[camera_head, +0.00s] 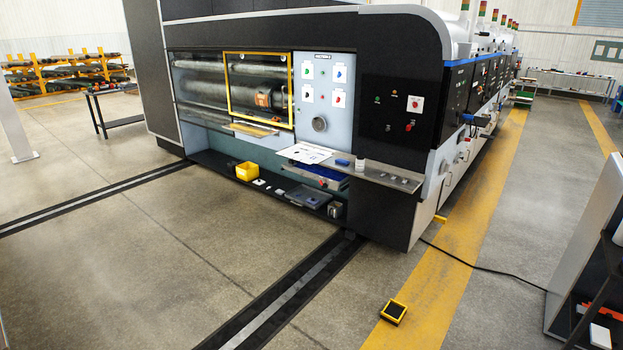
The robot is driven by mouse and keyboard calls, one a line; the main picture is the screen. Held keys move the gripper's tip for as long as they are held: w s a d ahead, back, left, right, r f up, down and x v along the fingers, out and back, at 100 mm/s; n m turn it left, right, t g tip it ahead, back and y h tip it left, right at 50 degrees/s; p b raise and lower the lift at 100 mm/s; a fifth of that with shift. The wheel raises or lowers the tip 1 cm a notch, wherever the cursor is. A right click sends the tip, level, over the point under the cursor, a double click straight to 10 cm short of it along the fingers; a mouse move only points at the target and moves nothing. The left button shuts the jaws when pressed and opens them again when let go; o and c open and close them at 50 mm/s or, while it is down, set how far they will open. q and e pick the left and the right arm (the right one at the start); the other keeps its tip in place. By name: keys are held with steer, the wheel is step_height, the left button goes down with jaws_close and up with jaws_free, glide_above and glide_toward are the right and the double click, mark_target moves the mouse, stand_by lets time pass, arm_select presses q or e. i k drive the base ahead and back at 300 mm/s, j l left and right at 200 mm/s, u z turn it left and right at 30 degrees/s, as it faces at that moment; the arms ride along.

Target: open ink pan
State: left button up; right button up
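The large dark printer slotter (400,55) stands across the middle and runs away to the right. Behind a yellow-framed window (225,85) in its front are grey rollers (258,98) with an orange part (263,99). A narrow tan tray-like ledge (250,130) juts out just below the window; I cannot tell for sure whether it is the ink pan. A light-blue control panel (321,125) with several buttons and a round knob is right of the window. Neither of my grippers is in view.
A steel shelf (378,174) with papers (305,152) juts from the machine. A yellow bin (247,171) and small items sit in the low bay. A dark floor rail (290,300), a yellow-black box (394,312) and a black cable (480,264) lie on otherwise open floor.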

mark_target(313, 173)
steer(key=i+l+u, duration=0.1)
steer(key=i+u, duration=0.15)
steer(key=i, duration=1.4)
steer(key=i+u, duration=0.15)
steer(key=i, duration=0.5)
steer(key=i+u, duration=0.15)
steer(key=i, duration=0.5)
steer(key=i+l+u, duration=0.1)
steer(key=i, duration=0.55)
steer(key=i+l+u, duration=0.15)
steer(key=i, duration=0.5)
steer(key=i+j+z, duration=0.1)
steer(key=i+z, duration=0.15)
steer(key=i, duration=0.25)
steer(key=i+j+z, duration=0.3)
steer(key=i, duration=0.2)
